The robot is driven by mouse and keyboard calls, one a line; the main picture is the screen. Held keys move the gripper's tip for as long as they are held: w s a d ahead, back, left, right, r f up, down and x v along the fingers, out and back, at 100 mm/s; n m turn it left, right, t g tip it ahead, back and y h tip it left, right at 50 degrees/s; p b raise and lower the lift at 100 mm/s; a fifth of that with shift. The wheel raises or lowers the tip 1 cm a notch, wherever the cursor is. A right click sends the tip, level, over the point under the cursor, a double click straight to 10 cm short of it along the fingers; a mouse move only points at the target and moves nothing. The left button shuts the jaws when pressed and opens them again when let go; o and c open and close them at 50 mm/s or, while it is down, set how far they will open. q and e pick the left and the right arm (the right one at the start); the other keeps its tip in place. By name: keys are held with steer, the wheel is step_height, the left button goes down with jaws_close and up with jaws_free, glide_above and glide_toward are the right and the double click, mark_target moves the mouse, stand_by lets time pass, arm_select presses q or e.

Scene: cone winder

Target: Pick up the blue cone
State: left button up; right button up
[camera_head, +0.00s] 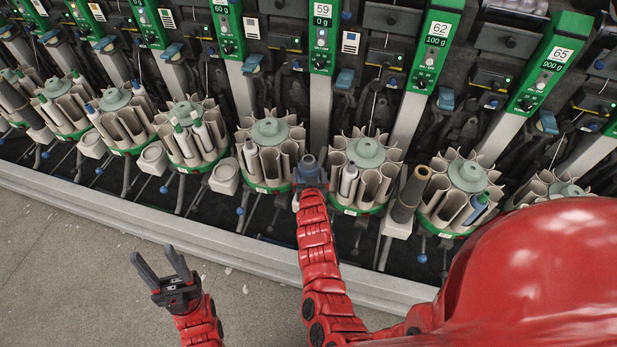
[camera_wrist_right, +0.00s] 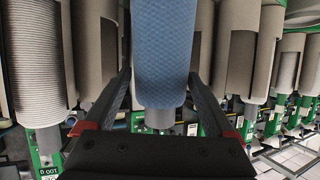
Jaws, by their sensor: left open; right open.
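My left gripper (camera_head: 162,268) is open and empty above the floor, in front of the machine.
Round magazines with pale tubes flank the cone, one on the left (camera_head: 270,131) and one on the right (camera_head: 366,152). A dark cone (camera_head: 409,195) stands further right. A grey ledge (camera_head: 200,228) runs along the machine's front.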

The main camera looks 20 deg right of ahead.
steer(key=shift+x, duration=0.95)
steer(key=c, duration=1.1)
steer(key=shift+r, duration=0.1)
